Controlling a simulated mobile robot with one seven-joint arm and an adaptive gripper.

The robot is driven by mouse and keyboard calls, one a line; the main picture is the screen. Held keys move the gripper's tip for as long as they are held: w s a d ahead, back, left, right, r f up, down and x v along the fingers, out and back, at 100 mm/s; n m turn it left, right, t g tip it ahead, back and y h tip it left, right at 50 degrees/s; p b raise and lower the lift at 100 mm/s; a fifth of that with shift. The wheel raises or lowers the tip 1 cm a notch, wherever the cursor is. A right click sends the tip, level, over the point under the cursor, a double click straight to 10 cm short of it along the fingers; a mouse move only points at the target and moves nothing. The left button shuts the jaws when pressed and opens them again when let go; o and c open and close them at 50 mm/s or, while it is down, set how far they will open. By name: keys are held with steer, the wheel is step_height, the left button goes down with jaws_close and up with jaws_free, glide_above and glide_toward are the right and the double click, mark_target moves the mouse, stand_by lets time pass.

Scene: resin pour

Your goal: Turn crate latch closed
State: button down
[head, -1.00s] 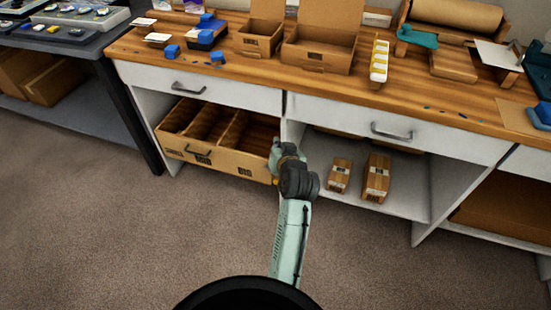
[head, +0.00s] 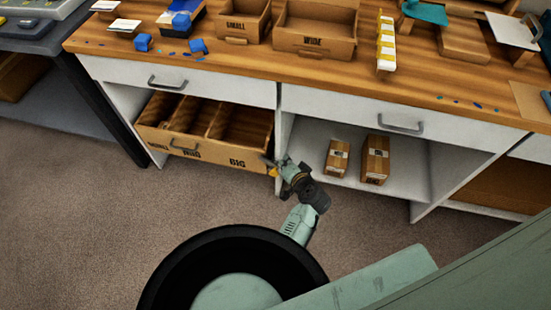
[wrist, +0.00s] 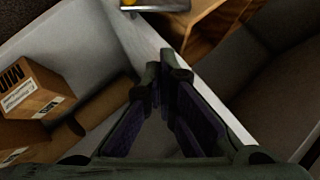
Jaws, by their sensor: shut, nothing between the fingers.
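The wooden crate (head: 218,156), with printed labels and a dark handle on its front, sits in the left bay under the bench. A small yellow piece (head: 273,172) shows at its right end, beside my gripper; it may be the latch. In the wrist view a yellow tip (wrist: 127,3) on a grey metal plate (wrist: 158,5) is cut off by the top edge. The crate edge (wrist: 203,22) is right of it. My gripper (wrist: 162,72) is shut and empty, short of the plate; in the head view, my gripper (head: 272,164) is near the crate's right front corner.
A white upright panel (head: 283,130) divides the bays. Two small cartons (head: 337,158) (head: 375,160) stand on the shelf to the right. A drawer with a handle (head: 402,127) is above. The carpet (head: 90,220) in front is clear.

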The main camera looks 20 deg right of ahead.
mark_target(273, 168)
steer(key=x, duration=0.3)
steer(key=shift+w+d+f, duration=0.1)
steer(key=shift+w+f, duration=0.1)
steer(key=shift+w, duration=0.15)
steer(key=shift+w+a+f+p, duration=0.15)
steer(key=shift+w+a+f, duration=0.2)
steer(key=shift+f, duration=0.2)
steer(key=shift+w+a+f+p, duration=0.15)
steer(key=shift+w+a+f, duration=0.1)
steer(key=shift+a+f, duration=0.25)
steer(key=shift+w+a+f+p, duration=0.15)
steer(key=shift+w+a+f, duration=0.15)
steer(key=shift+f, duration=0.25)
steer(key=shift+r, duration=0.1)
steer(key=shift+w+a+p, duration=0.1)
steer(key=shift+a+p, duration=0.1)
steer(key=shift+p, duration=0.35)
steer(key=shift+w+a+n+g+h, duration=0.2)
steer(key=shift+n+g+h, duration=0.1)
steer(key=shift+h, duration=0.1)
steer(key=shift+w+a+f, duration=0.25)
steer(key=shift+w+a, duration=0.1)
steer(key=shift+a, duration=0.2)
